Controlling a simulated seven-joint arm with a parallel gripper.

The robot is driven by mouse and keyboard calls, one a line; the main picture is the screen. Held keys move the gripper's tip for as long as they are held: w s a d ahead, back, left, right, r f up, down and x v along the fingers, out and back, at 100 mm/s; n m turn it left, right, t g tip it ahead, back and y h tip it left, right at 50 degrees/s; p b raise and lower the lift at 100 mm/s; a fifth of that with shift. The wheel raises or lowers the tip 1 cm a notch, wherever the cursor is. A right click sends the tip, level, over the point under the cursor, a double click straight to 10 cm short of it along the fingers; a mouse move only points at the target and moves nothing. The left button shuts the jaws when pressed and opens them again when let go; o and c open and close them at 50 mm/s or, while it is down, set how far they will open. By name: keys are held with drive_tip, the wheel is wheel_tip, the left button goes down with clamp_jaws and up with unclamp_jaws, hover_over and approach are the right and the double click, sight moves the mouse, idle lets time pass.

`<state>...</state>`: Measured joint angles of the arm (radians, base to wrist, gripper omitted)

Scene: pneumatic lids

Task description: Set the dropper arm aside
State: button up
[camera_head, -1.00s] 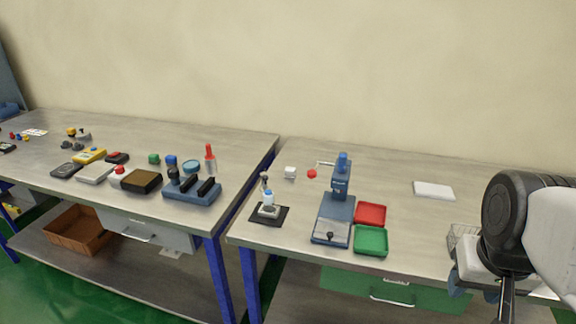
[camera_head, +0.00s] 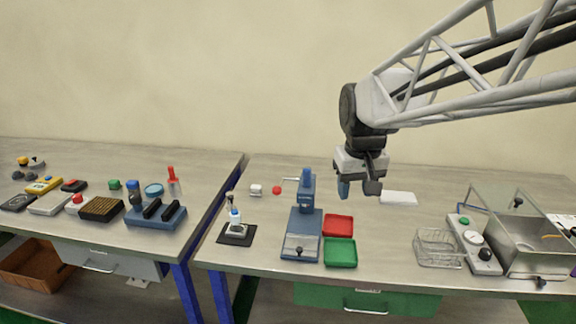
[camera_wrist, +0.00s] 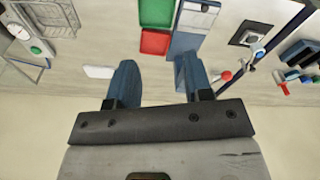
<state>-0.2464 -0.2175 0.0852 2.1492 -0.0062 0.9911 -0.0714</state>
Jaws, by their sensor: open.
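On a black mat (camera_head: 236,236) left of the blue press stands a small white and blue dropper-like fixture (camera_head: 236,222) with a thin upright part. I cannot tell surely whether this is the dropper arm. The blue press (camera_head: 303,220) has a thin rod to its left, near a red ball (camera_head: 277,190). My gripper (camera_head: 358,188) is open and empty, above the bench and to the right of the press. In the wrist view, its two blue fingers (camera_wrist: 160,78) are apart with bare bench between them; the black mat (camera_wrist: 248,36) shows at upper right.
A red tray (camera_head: 339,225) and a green tray (camera_head: 340,252) lie right of the press. A white pad (camera_head: 398,198), a wire basket (camera_head: 438,248) and a metal tank (camera_head: 520,243) are further right. A gap separates the left bench.

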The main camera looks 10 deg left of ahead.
drive_tip(key=w+a+f+n, duration=0.1)
drive_tip(key=w+a+n, duration=0.1)
drive_tip(key=w+a, duration=0.65)
drive_tip(key=n+g, duration=0.2)
drive_tip(key=n, duration=0.1)
hover_over(231, 196)
wheel_tip(231, 196, down, 10)
drive_tip(key=shift+a+f, duration=0.1)
drive_tip(key=shift+f, duration=0.05)
drive_tip(key=shift+f, duration=0.1)
drive_tip(key=shift+f, duration=3.85)
